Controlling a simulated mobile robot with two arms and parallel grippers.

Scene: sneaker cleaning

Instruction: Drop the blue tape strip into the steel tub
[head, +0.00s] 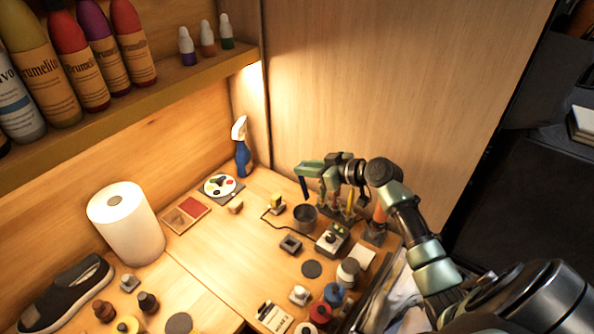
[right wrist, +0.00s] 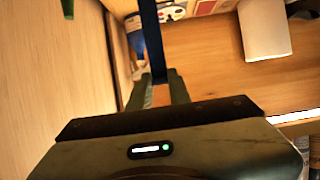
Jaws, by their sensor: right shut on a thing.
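My right gripper (head: 306,170) is over the back right of the workbench, shut on the blue tape strip (head: 304,187). The strip hangs down from the fingertips, just above and behind the dark round steel tub (head: 305,217) and apart from the bench. In the right wrist view, the strip (right wrist: 151,40) runs up the picture from between the closed fingers (right wrist: 160,85). The tub is not clear to see in that view. My left gripper is in neither view.
A blue spray bottle (head: 242,158) stands in the back corner. A tool holder and a small corded device (head: 332,239) stand close to the tub's right.

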